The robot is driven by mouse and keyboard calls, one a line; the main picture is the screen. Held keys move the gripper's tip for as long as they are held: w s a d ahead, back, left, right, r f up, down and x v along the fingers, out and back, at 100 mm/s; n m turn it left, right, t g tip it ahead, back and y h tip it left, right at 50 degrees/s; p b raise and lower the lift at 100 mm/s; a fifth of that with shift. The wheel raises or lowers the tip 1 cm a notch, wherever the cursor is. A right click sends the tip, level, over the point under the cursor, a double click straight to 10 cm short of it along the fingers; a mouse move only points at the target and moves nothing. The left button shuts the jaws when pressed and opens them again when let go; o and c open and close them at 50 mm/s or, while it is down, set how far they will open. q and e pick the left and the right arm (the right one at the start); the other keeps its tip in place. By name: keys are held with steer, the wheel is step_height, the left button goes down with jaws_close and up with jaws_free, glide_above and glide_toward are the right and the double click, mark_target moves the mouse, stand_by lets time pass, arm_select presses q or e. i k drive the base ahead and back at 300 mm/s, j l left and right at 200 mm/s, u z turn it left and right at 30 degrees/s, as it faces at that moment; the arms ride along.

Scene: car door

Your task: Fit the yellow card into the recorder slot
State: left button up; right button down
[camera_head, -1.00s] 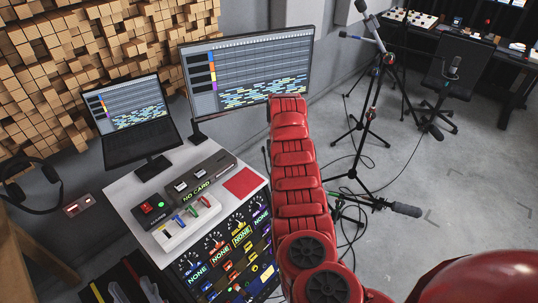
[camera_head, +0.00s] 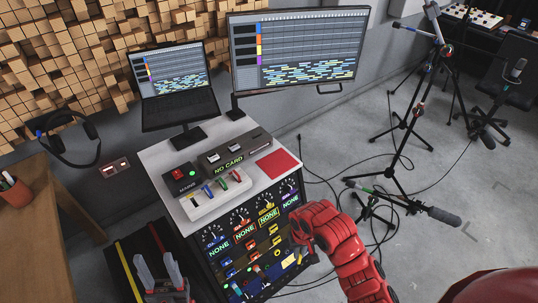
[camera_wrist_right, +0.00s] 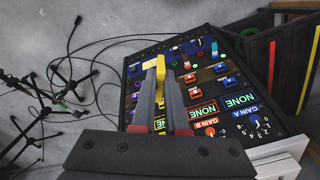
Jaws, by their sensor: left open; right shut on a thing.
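The recorder (camera_head: 236,155) is a dark grey unit on top of the white-topped cabinet, and its display reads NO CARD. Its slot cannot be made out. My right gripper (camera_head: 301,246) is low in front of the cabinet's front panel, below the recorder. In the right wrist view its fingers (camera_wrist_right: 161,82) are shut on a narrow yellow piece (camera_wrist_right: 160,66), the yellow card as far as I can tell; the fingers hide part of it. My left gripper (camera_head: 163,274) is open and empty at the bottom left, apart from the cabinet.
A fader box (camera_head: 217,193), a button box MAINS (camera_head: 184,178) and a red pad (camera_head: 278,164) share the white top (camera_head: 165,152). A laptop (camera_head: 178,100) and monitor (camera_head: 297,60) stand behind. Microphone stands (camera_head: 395,150) and cables are on the floor to the right.

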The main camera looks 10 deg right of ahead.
mark_target(257, 140)
steer(key=l+u, duration=0.2)
steer(key=u, duration=0.15)
steer(key=i+l+u, duration=0.1)
steer(key=l+u, duration=0.15)
steer(key=u, duration=0.15)
steer(key=l+u, duration=0.2)
steer(key=u, duration=0.15)
steer(key=l+u, duration=0.1)
steer(key=l, duration=0.45)
steer(key=k+l+u, duration=0.15)
steer(key=l, duration=0.35)
steer(key=l+u, duration=0.1)
steer(key=l, duration=0.45)
steer(key=k+l+u, duration=0.1)
steer(key=l, duration=0.45)
steer(key=k+l+u, duration=0.15)
steer(key=l, duration=0.35)
